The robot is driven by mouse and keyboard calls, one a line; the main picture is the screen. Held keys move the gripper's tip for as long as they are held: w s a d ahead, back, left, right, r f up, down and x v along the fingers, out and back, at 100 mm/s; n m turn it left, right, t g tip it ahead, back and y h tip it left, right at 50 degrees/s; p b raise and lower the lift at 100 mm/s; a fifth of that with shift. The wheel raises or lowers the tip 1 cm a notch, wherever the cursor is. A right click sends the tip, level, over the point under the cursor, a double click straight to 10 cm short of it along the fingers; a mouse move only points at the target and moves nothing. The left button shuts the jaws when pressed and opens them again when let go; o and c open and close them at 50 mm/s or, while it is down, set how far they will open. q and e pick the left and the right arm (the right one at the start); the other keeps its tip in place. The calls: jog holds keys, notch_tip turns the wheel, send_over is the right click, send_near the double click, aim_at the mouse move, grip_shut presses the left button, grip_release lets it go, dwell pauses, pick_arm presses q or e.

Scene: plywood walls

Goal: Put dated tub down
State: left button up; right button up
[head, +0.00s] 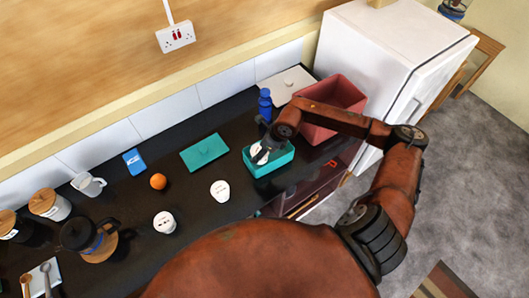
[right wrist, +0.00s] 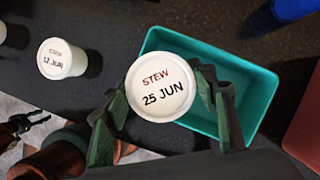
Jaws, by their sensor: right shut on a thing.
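My right gripper (right wrist: 165,100) is shut on a white round tub (right wrist: 160,87) whose lid reads "STEW 25 JUN". The held tub also shows in the head view (head: 258,152), at the left end of an open teal box (head: 270,168). In the right wrist view it overlaps the left part of the teal box (right wrist: 262,90); its height over the box is hard to tell. A second tub (right wrist: 62,58), marked "12 JUN", stands on the counter, left of the box. A dark jointed part at the wrist view's left edge may be my left gripper; its jaws are unclear.
Two white tubs (head: 220,191) (head: 165,222) stand on the dark counter. A teal lid (head: 205,152) lies behind them, with an orange (head: 158,181) to its left. A blue bottle (head: 265,104) and a red bin (head: 336,94) stand behind the box, near a white fridge (head: 375,60).

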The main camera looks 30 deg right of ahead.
jog(key=d+f, duration=0.1)
jog(key=f, duration=0.1)
jog(key=w+d+f, duration=0.1)
jog(key=shift+w+d+f+p, duration=0.1)
jog(key=shift+d+f+p, duration=0.25)
notch_tip(320, 180, down, 3)
jog(key=shift+w+d+r+p, duration=0.1)
jog(key=shift+d+p, duration=0.05)
jog(key=shift+p, duration=0.6)
jog(key=shift+f, duration=0.3)
pick_arm(q)
jog(key=shift+w+r, duration=0.4)
jog(key=shift+r, duration=0.25)
jog(key=shift+w+r, duration=0.4)
jog(key=shift+r, duration=0.2)
pick_arm(e)
jog(key=shift+f, duration=0.1)
jog(key=o, duration=0.9)
jog(key=shift+f, duration=0.1)
pick_arm(q)
jog(key=shift+w, duration=0.15)
pick_arm(e)
jog(key=shift+o, duration=0.8)
pick_arm(q)
jog(key=shift+w+r, duration=0.1)
